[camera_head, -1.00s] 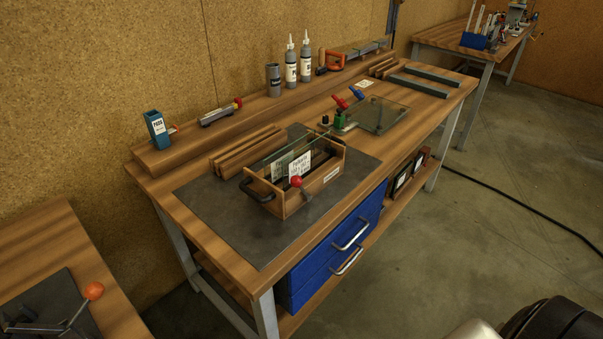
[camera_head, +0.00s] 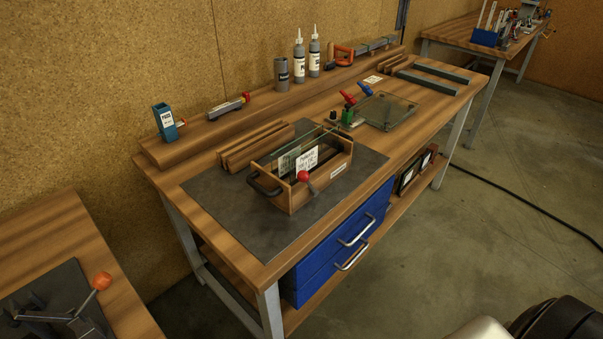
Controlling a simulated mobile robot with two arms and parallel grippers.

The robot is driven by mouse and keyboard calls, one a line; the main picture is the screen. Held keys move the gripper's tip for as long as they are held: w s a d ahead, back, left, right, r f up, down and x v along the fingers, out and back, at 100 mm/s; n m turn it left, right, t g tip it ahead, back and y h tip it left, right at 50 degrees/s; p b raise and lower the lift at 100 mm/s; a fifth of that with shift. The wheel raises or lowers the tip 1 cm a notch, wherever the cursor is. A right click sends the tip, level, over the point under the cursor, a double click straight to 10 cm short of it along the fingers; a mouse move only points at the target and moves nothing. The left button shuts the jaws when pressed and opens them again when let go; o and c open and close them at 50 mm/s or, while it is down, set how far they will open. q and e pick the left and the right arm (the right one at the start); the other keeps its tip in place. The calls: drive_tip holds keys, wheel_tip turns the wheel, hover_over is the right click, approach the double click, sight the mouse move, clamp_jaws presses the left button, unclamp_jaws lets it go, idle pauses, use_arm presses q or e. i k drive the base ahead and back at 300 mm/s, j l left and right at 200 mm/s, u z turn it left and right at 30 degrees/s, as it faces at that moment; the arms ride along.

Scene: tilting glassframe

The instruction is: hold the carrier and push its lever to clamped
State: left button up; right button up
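The carrier (camera_head: 325,184) is a wooden open-topped box on a dark mat on the workbench. It has a black handle (camera_head: 263,187) on its left end and holds upright glass panes with white labelled cards (camera_head: 306,160). Its lever (camera_head: 304,177) has a red ball knob and sits at the near left of the front side, knob up. I cannot tell whether it is clamped. Neither of my grippers shows in this view.
The dark mat (camera_head: 225,217) has bare room left and in front of the carrier. Wooden strips (camera_head: 255,147) lie behind it. Blue drawers (camera_head: 335,250) with protruding handles are below. Another bench (camera_head: 60,240) stands at lower left.

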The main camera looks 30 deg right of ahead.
sight(303, 176)
drive_tip(key=i+l+u, duration=0.25)
drive_tip(key=l, duration=0.8)
drive_tip(key=l+u, duration=0.25)
drive_tip(key=l, duration=0.75)
